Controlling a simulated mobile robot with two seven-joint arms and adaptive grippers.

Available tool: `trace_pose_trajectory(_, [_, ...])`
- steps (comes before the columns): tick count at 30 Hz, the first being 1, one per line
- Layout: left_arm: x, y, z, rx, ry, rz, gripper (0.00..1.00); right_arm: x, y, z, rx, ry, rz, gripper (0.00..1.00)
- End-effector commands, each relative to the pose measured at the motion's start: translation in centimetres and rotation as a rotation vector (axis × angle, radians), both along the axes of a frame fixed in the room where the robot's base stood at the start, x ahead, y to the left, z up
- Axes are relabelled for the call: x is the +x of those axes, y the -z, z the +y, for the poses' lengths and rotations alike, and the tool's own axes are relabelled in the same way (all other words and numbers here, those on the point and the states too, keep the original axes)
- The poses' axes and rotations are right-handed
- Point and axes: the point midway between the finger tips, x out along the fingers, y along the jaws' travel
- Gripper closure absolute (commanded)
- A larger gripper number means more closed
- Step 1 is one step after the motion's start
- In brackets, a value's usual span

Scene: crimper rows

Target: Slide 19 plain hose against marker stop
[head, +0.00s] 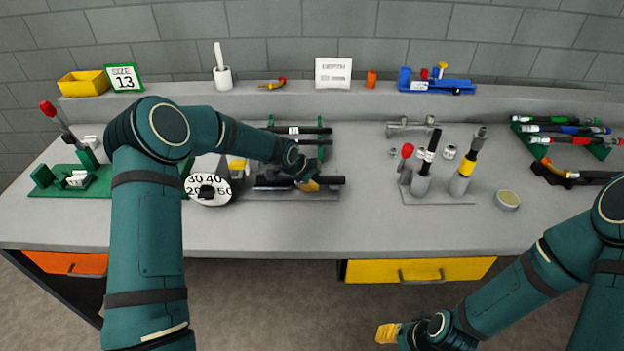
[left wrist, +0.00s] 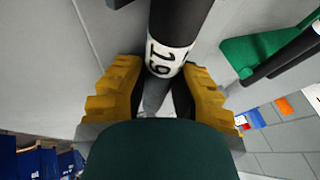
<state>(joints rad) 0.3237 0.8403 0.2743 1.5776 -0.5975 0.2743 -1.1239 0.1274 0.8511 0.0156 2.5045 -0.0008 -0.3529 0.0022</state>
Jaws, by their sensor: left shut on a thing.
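A black hose with a white band marked 19 (left wrist: 178,20) runs between the yellow fingers of my left gripper (left wrist: 165,88) in the left wrist view. The fingers are shut on it at the band. In the head view my left gripper (head: 312,185) is over a grey bed (head: 290,195) right of the dial. A black end of the hose (head: 332,180) sticks out to its right. The arm hides much of the bed, and I cannot make out the marker stop. My right gripper (head: 388,333) is low in front of the bench; its finger gap does not show.
A round numbered dial (head: 209,192) stands left of the bed. A green rack (head: 322,142) with black hoses is behind. Upright hoses stand in a grey holder (head: 437,196) to the right. The bench front is clear.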

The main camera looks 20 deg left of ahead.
Motion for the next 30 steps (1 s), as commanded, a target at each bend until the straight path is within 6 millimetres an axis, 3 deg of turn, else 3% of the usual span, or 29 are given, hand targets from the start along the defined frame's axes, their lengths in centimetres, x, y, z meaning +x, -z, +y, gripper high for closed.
trace_pose_trajectory(30, [-0.4, -0.1, 1.5, 0.000, 0.000, -0.001, 1.00, 0.0, -0.4, 0.0, 0.000, 0.000, 0.000, 0.53])
